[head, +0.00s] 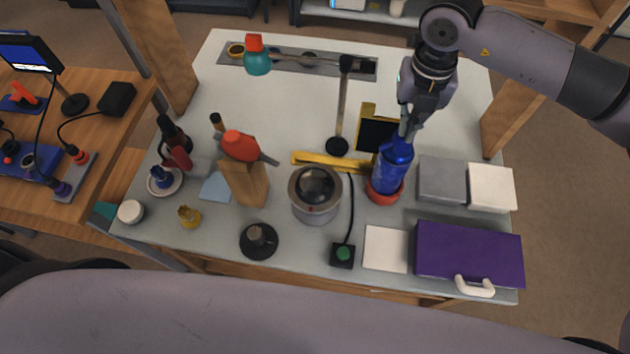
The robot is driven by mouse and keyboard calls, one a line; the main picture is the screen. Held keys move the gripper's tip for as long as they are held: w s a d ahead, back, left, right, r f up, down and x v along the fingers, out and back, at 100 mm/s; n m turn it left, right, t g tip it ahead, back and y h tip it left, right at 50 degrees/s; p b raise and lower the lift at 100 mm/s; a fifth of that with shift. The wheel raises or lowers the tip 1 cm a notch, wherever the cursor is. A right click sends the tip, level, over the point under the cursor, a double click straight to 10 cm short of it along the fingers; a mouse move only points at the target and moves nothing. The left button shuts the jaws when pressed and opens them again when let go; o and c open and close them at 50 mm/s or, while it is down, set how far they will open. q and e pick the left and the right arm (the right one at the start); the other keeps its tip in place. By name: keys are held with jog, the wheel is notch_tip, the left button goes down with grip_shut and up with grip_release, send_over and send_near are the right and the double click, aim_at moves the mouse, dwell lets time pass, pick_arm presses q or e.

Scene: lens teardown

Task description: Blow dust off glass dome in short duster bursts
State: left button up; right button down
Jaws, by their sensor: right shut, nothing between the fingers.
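A dark, shiny dome (316,182) sits in a round grey metal holder (314,212) near the middle of the bench. A red rounded object with a grey nozzle-like end (240,146) rests on a wooden block to its left; it may be the duster, but I cannot tell for sure. My right gripper (408,132) points down, shut and empty, just above a blue object (392,168) standing in a red round base. I cannot tell whether the fingertips touch it. My left gripper is not in view.
A lamp arm (342,105) stands behind the dome. A yellow bar (330,161) lies behind it. A cable runs to a green-button box (343,255). A purple case (470,255), grey box (442,180) and white box (491,188) fill the right side.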

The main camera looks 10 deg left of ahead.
dwell(0.3)
jog(key=shift+r+p, duration=0.3)
jog(key=shift+r, duration=1.15)
jog(key=shift+r, duration=0.1)
notch_tip(320, 180, up, 5)
jog(key=shift+f+p, duration=0.1)
jog(key=shift+p, duration=0.9)
